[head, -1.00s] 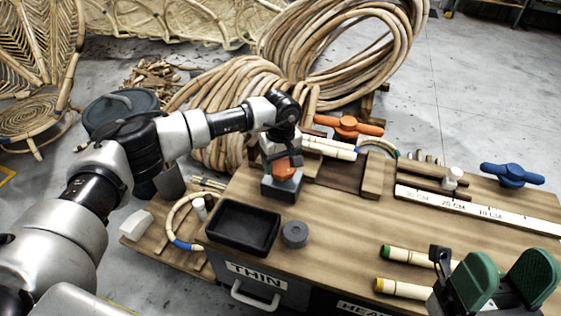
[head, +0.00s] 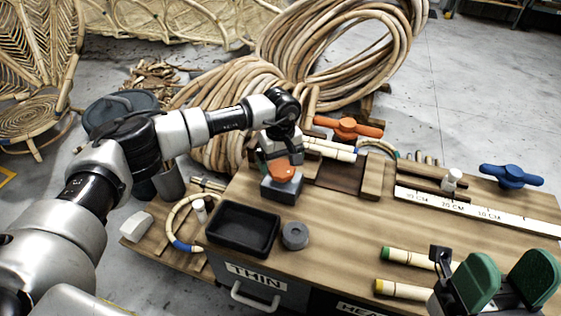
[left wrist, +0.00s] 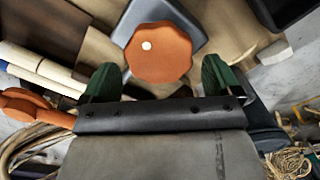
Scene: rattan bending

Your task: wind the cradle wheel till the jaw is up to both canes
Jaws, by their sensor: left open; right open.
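The orange cradle wheel (head: 284,173), a scalloped knob with a white dot, sits on a grey block (head: 282,190) at the back left of the bench. It also shows in the left wrist view (left wrist: 158,58). My left gripper (head: 281,160) is open just over the wheel; its green fingertips (left wrist: 157,75) are spread at the wheel's near side, not closed on it. Two pale canes (head: 330,149) lie to the right of the wheel, partly hidden by my arm. I cannot tell the jaw's gap to them. My right gripper (head: 500,283) is open and empty at bottom right.
A black tray (head: 243,228) and a grey puck (head: 295,236) stand in front of the wheel. An orange handle (head: 348,128) stands behind the canes, a blue one (head: 511,176) at right. Two canes (head: 405,288) lie near my right gripper. The middle bench is clear.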

